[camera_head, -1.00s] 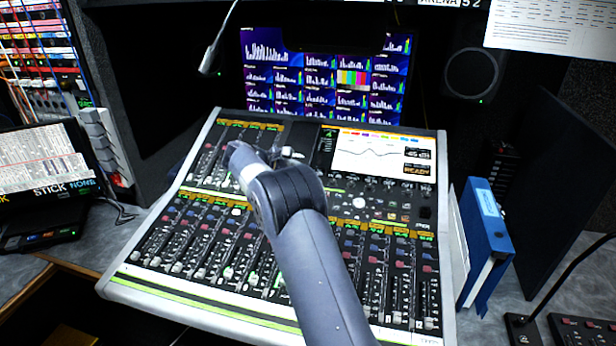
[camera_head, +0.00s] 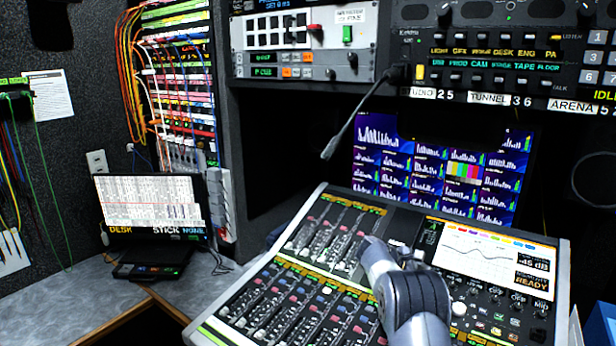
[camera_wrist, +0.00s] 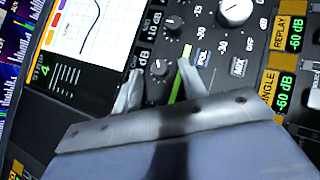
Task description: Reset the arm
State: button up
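My arm (camera_head: 416,296) reaches up over the mixing console (camera_head: 562,285) in the head view. The gripper end is mostly hidden behind the wrist there. In the wrist view my gripper (camera_wrist: 158,76) has two pale fingers standing apart, with a knob and a green strip of the console showing between them. Nothing is seen held between the fingers. The fingers are close over the console face, beside its screen (camera_wrist: 88,25); I cannot tell whether they touch it.
A monitor with bar graphs (camera_head: 385,165) stands behind the console. A gooseneck microphone (camera_head: 350,125) hangs above its left side. A small laptop-like screen (camera_head: 150,203) stands on the grey counter (camera_head: 60,308) at left. Equipment racks (camera_head: 305,50) fill the back. Blue binder at lower right (camera_head: 602,325).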

jog(key=shift+w+d+f, duration=0.1)
jog(key=shift+d+f, duration=0.1)
jog(key=shift+d, duration=0.15)
jog(key=shift+a+r, duration=0.1)
jog(key=shift+a, duration=0.05)
